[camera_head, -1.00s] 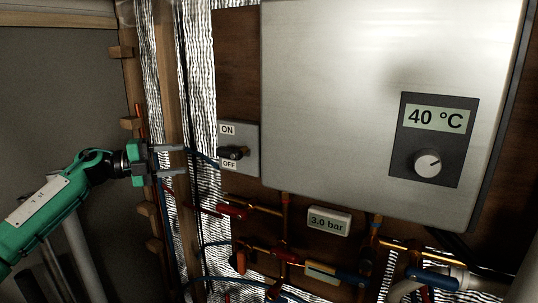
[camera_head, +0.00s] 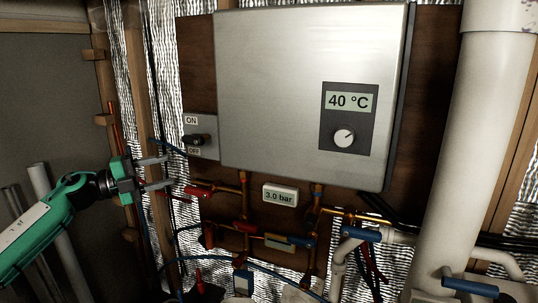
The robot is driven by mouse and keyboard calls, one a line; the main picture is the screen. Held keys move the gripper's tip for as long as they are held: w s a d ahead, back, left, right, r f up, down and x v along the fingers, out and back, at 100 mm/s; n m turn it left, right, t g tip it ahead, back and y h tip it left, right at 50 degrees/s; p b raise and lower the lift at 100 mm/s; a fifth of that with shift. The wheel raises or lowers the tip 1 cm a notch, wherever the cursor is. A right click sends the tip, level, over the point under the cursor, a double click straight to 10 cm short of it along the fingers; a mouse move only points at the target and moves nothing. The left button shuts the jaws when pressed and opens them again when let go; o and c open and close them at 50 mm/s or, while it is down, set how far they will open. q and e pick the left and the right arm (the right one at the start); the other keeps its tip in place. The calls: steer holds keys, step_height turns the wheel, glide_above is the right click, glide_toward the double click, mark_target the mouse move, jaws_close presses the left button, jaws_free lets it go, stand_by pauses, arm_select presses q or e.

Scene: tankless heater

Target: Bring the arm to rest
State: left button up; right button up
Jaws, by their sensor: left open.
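My left gripper (camera_head: 160,173) comes in from the left on a green arm. Its two grey fingers are apart, with nothing between them. It hangs in front of the foil-lined wall and wooden stud, left of the heater and below left of the ON/OFF switch (camera_head: 197,140). The switch has a dark knob, and the fingers look apart from it. The tankless heater (camera_head: 275,85) is a large silver box. Its panel display (camera_head: 347,101) reads 40 °C above a round dial (camera_head: 344,138). My right gripper is not in view.
Below the heater are a gauge (camera_head: 280,196) reading 3.0 bar, copper pipes, a red-handled valve (camera_head: 198,191) and a blue-handled valve (camera_head: 361,234). A thick white pipe (camera_head: 470,130) stands at the right.

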arm_select(q)
steer(key=s+d+f+n+t+y, duration=0.2)
steer(key=d+f+n+t, duration=0.65)
steer(key=f+n, duration=0.2)
steer(key=s+f+n+y, duration=0.5)
steer(key=f+n+y, duration=0.1)
steer(key=f, duration=0.3)
steer(key=s+f+n+y, duration=0.5)
steer(key=f+n+y, duration=0.1)
steer(key=f, duration=0.2)
steer(key=s+a+f+n+g+y, duration=0.15)
steer(key=s+f+g, duration=0.3)
steer(key=s, duration=0.65)
steer(key=s+a+f+n+g, duration=0.2)
steer(key=s+f+n+g, duration=0.3)
steer(key=s, duration=0.7)
steer(key=s+a+f+g+y, duration=0.1)
steer(key=s+f+g, duration=0.4)
steer(key=s, duration=0.6)
step_height(320, 180, down, 31)
steer(key=s+a+f+g, duration=0.1)
steer(key=s+a+f, duration=0.2)
steer(key=s+f, duration=1.6)
steer(key=shift+s+a+f+m, duration=0.15)
steer(key=shift+f+m, duration=0.25)
steer(key=shift+f, duration=0.45)
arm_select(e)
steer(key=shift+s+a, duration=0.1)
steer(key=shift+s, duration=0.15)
